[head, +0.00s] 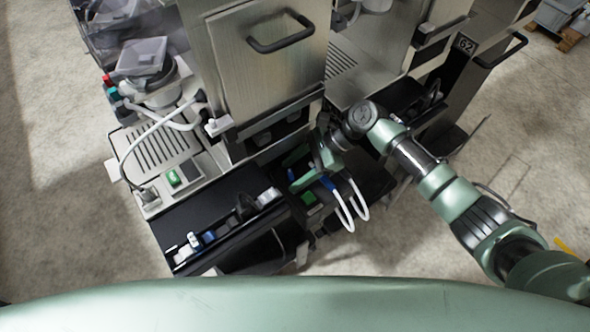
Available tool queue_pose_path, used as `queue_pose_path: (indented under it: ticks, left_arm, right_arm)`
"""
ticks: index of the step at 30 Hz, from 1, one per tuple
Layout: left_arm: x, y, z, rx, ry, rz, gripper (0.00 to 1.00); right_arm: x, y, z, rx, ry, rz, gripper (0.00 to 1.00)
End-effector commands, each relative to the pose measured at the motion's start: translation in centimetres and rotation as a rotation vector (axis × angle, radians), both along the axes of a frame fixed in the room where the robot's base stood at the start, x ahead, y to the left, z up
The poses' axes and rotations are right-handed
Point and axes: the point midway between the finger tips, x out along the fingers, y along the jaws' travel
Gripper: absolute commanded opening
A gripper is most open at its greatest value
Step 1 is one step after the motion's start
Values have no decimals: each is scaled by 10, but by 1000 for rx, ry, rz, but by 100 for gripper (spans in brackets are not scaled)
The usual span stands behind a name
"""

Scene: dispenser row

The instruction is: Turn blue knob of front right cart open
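My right gripper (308,172) reaches in from the right over the black lower panel of the front right cart (375,180). A small blue part (291,174), which looks like the blue knob, shows at the left side of the gripper's fingers. The gripper and wrist hide part of that panel, and I cannot tell whether the fingers touch the blue part or how far apart they are. A green button (309,197) sits just below the fingers. My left gripper is not in view.
White looped tubes (345,212) hang right of the gripper. The cart to the left has a steel door (262,60), a green button (174,178), a white hose (125,160) and a black front tray (215,215) with a small blue part (209,237). Concrete floor at far left is clear.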

Motion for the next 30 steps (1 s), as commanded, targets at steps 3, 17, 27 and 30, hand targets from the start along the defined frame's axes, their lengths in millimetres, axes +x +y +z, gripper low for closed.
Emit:
queue_pose_path:
  ticks: [3,17,27,30]
  left_arm:
    - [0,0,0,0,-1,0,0]
    - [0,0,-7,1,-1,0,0]
    - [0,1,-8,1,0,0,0]
    - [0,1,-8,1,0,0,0]
  right_arm:
    - [0,0,0,-1,0,0,56]
    - [11,-41,41,-1,-3,-1,56]
    - [14,-54,55,0,0,0,56]
    - [14,-54,55,0,0,0,56]
